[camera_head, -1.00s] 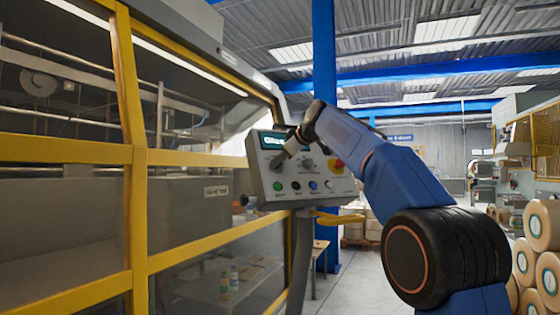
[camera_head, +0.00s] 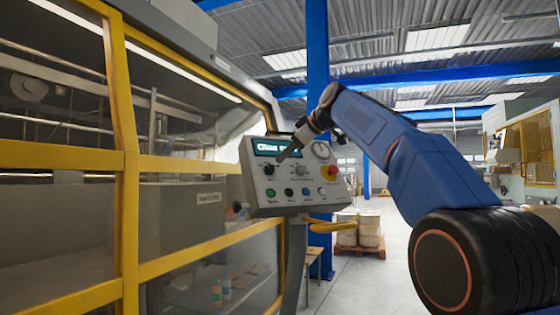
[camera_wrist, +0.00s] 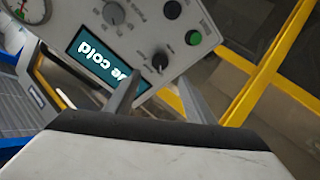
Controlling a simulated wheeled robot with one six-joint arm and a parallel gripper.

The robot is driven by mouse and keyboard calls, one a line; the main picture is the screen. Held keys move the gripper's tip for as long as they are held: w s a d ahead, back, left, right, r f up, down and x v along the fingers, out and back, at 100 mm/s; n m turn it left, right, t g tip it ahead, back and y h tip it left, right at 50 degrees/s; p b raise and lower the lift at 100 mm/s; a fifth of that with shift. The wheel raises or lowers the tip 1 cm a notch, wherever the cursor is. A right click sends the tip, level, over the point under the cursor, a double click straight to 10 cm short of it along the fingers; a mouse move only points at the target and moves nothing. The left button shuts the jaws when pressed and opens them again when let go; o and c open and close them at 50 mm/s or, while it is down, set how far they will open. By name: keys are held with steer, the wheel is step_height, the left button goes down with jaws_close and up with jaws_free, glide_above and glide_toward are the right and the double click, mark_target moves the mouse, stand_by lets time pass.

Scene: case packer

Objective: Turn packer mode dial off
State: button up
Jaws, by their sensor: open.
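The grey control panel (camera_head: 258,205) has a black left dial (camera_head: 269,170) below its teal display (camera_head: 272,147), and a second dial (camera_head: 300,171) to the right. The labels are too small to tell which is the mode dial. My gripper (camera_head: 283,156) is in front of the panel, just above and right of the left dial. In the wrist view the panel is upside down. My open gripper (camera_wrist: 159,80) has the left dial (camera_wrist: 160,62) just beyond and between its fingertips. I see no clear contact.
A red emergency stop (camera_head: 329,172) and a gauge (camera_head: 321,150) sit at the panel's right. A green button (camera_head: 270,193) is below the left dial. Yellow guard framing (camera_head: 126,150) stands close on the left. A yellow handle (camera_head: 331,227) juts out below the panel.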

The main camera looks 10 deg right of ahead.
steer(key=v, duration=0.7)
stand_by(0.4)
